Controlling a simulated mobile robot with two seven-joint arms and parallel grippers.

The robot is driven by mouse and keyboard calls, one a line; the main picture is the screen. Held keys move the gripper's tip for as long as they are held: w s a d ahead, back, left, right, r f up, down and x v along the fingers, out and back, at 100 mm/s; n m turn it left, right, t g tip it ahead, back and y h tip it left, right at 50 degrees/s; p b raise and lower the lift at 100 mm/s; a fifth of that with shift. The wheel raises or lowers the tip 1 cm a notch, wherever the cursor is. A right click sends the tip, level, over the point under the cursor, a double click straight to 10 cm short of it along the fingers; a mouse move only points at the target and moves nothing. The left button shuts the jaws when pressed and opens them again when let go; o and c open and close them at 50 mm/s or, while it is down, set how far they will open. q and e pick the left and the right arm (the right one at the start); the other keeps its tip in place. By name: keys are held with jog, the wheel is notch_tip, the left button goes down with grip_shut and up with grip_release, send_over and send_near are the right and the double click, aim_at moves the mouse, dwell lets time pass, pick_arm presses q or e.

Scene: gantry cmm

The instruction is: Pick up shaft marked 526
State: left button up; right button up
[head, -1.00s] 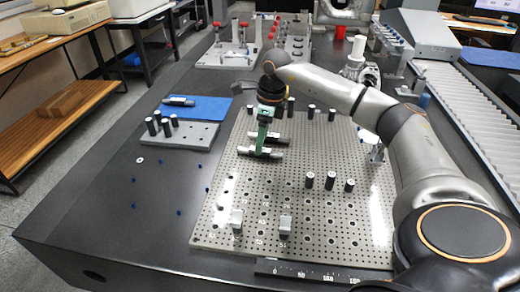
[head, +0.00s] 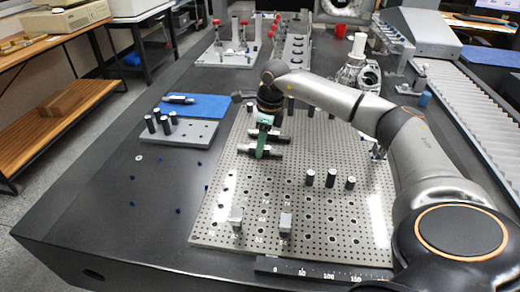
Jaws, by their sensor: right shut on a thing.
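Two grey metal shafts lie crosswise near the middle of the perforated plate (head: 340,220). The nearer shaft (head: 275,153) has my right gripper (head: 261,152) on it, with its green fingers shut around the middle. The farther shaft (head: 274,134) lies just behind, partly covered by the green fingers. I cannot read the number 526 on either one. I cannot tell whether the held shaft touches its supports. My left gripper is not in view.
Several dark upright pins with light tops stand on the plate, three of them (head: 330,180) right of the shafts. Two small grey blocks (head: 286,223) stand near its front. A pin block (head: 190,134) and blue mat (head: 205,106) lie left. The dark table's left front is mostly clear.

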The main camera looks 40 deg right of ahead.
grip_shut()
jog(key=shift+r, duration=0.1)
dwell(0.8)
